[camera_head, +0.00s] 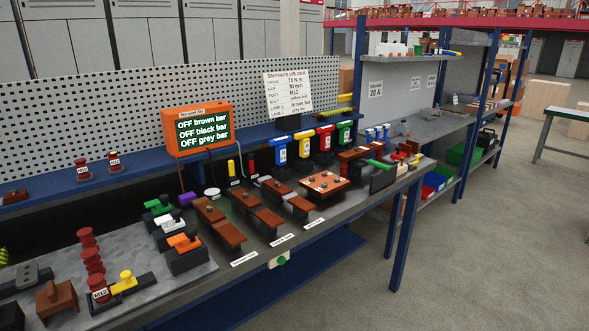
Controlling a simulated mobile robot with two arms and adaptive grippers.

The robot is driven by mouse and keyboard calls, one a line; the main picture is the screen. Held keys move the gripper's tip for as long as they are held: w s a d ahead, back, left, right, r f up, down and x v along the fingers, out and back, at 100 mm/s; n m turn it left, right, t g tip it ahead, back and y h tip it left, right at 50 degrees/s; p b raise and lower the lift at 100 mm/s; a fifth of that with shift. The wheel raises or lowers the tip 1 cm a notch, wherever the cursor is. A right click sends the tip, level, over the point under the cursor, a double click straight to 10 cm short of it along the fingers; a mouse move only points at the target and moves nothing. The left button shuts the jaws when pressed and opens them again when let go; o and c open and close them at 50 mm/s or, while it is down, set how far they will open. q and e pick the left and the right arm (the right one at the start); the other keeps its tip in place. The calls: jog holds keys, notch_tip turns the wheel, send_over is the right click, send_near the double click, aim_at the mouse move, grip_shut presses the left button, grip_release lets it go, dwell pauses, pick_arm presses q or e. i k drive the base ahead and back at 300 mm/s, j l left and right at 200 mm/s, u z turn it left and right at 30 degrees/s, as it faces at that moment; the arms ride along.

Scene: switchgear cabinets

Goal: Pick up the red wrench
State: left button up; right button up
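A red T-shaped tool (325,138) with a pale label stands upright in the row at the back of the workbench. It looks like the red wrench, though its shape is too small to be sure. A yellow one (305,146) stands to its left and a green one (344,133) to its right. A blue one (279,151) stands at the left end of this row. A thin red upright handle (251,161) stands further left. Neither of my grippers is in view.
The workbench (330,220) is crowded with brown bars, clamps and red posts (93,262). A white job card (288,94) stands behind. Open floor (480,250) lies to the right.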

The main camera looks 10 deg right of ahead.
aim_at(325, 133)
jog(key=i+l+u, duration=0.25)
jog(key=l, duration=0.7)
jog(key=l+u, duration=0.25)
jog(key=l, duration=0.65)
